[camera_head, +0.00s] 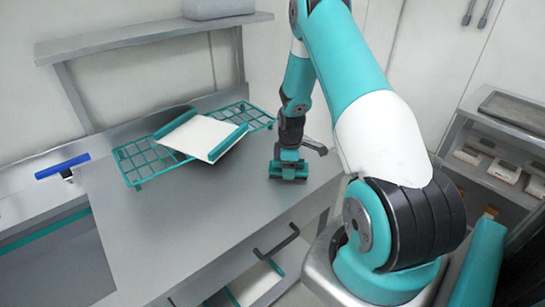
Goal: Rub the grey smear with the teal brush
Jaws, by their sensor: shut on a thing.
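My gripper (289,154) is at the right part of the grey counter, pointing down. It is shut on the teal brush (288,170), a small teal block with a dark underside. The brush is upright and low at the counter top; I cannot tell whether it touches the surface. I cannot make out the grey smear; it may blend with the grey counter or be hidden by the brush or gripper.
A teal wire rack (136,164) with a white, teal-edged tray (200,137) on it stands at the back of the counter (190,225). A blue-handled tool (62,166) is at far left. Open counter lies left of the gripper. A shelf (150,38) hangs above.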

